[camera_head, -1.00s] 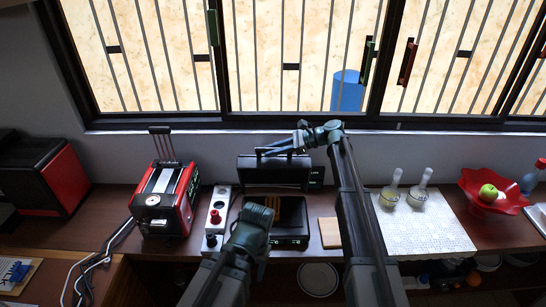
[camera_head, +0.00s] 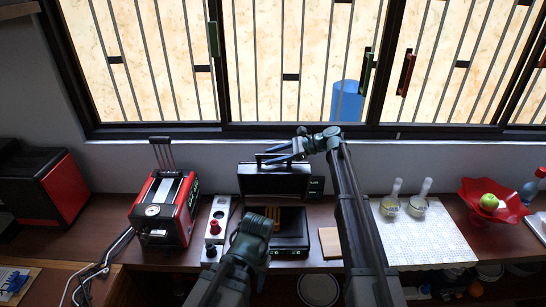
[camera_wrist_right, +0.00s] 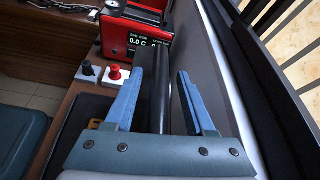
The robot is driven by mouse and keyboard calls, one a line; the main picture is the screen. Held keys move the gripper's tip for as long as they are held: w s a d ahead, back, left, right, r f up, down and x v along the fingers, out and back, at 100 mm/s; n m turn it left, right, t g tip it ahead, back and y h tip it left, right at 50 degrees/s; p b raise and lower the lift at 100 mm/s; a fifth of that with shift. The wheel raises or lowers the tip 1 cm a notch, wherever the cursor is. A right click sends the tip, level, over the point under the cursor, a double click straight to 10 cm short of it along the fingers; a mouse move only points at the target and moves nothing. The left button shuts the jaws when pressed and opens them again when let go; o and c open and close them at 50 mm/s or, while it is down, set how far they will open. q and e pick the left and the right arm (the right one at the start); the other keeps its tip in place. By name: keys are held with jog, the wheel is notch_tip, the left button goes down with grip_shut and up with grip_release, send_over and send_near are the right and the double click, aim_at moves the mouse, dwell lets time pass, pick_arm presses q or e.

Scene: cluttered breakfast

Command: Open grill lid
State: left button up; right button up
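The black grill stands on the counter in the middle of the head view, its base (camera_head: 291,243) partly hidden by my left arm. Its lid (camera_head: 276,182) stands raised, roughly upright, behind the base. My right gripper (camera_head: 270,157) is at the lid's top edge by the handle. In the right wrist view, my right gripper's blue fingers (camera_wrist_right: 160,72) are apart, on either side of a dark bar of the lid (camera_wrist_right: 157,90); gaps show, so contact is unclear. My left arm reaches over the base's left front; its fingers cannot be made out.
A red machine (camera_head: 165,208) and a switch panel (camera_head: 217,226) stand left of the grill. A wooden board (camera_head: 330,242) lies to its right. Farther right are a white mat (camera_head: 425,240), two glass vessels and a red bowl (camera_head: 492,207). The window wall is close behind the lid.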

jog(key=p+v, duration=0.5)
jog(key=v, duration=0.9)
jog(key=shift+a, duration=0.1)
jog(key=s+a+f+n+g+h, duration=0.1)
jog(key=s+a+f+n+h, duration=0.3)
jog(key=s, duration=0.6)
jog(key=s+a+f+n+g+h, duration=0.2)
jog(key=s+a+f+n, duration=0.25)
jog(key=s+a, duration=0.35)
jog(key=s+d+f+n+h, duration=0.2)
jog(key=s+n+h, duration=0.2)
jog(key=s, duration=0.6)
jog(key=s+d+f+n+t+h, duration=0.1)
jog(key=s+d+f+n+h, duration=0.2)
jog(key=s, duration=0.8)
jog(key=n+h, duration=0.2)
jog(key=n, duration=0.2)
jog(key=shift+d+n+t, duration=0.15)
jog(key=shift+n+t, duration=0.15)
jog(key=shift+n, duration=0.05)
